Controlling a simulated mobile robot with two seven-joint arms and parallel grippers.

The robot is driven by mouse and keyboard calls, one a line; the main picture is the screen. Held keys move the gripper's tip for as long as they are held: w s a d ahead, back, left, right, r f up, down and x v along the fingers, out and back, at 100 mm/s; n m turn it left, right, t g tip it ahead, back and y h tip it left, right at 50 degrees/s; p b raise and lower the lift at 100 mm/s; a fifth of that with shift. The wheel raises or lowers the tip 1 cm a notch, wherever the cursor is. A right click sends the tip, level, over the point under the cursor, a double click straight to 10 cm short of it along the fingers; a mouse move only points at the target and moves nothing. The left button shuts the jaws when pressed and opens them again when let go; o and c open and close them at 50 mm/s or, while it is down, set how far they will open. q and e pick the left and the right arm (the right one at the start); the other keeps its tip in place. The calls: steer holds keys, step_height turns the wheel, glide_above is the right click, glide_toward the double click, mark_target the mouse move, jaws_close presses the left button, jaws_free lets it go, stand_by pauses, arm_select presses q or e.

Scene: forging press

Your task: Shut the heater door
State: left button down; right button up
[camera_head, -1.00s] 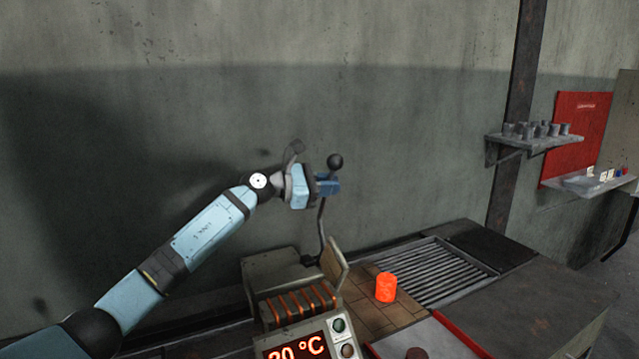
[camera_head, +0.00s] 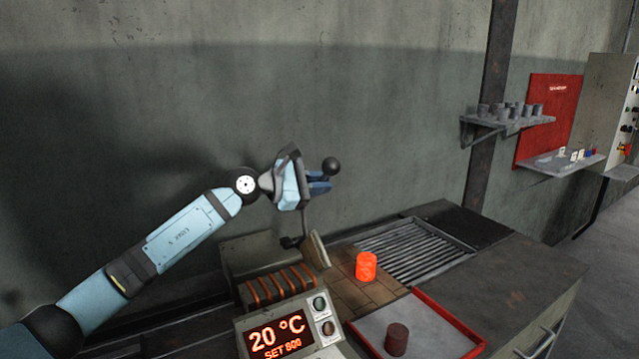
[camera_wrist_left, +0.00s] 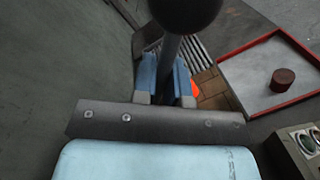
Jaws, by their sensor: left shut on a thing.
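The heater (camera_head: 252,255) is a grey box with orange coils at the bottom centre of the head view. Its door (camera_head: 316,250) is a pale slab standing tilted at the heater's right end; whether it touches the body I cannot tell. A dark lever rises there to a black ball knob (camera_head: 331,165). My left gripper (camera_head: 320,183) is shut on the lever just below the knob. In the left wrist view the knob (camera_wrist_left: 185,10) is large at the top, and the rod (camera_wrist_left: 170,52) runs between my left fingers (camera_wrist_left: 165,82). My right gripper is not seen.
A glowing orange billet (camera_head: 366,266) stands on bricks beside the door. A red-rimmed tray (camera_head: 440,311) holds a dark red cylinder (camera_head: 397,339). A grate (camera_head: 415,247) lies behind. The heater's panel (camera_head: 277,336) reads 20 °C, SET 800. A shelf (camera_head: 480,122) with several grey cylinders hangs at right.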

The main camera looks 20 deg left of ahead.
arm_select(q)
steer(key=c, duration=1.2)
jaws_free()
steer(key=shift+a, duration=0.1)
steer(key=b+v, duration=0.2)
steer(key=v, duration=1.1)
steer(key=shift+s+a, duration=0.25)
steer(key=shift+a, duration=0.05)
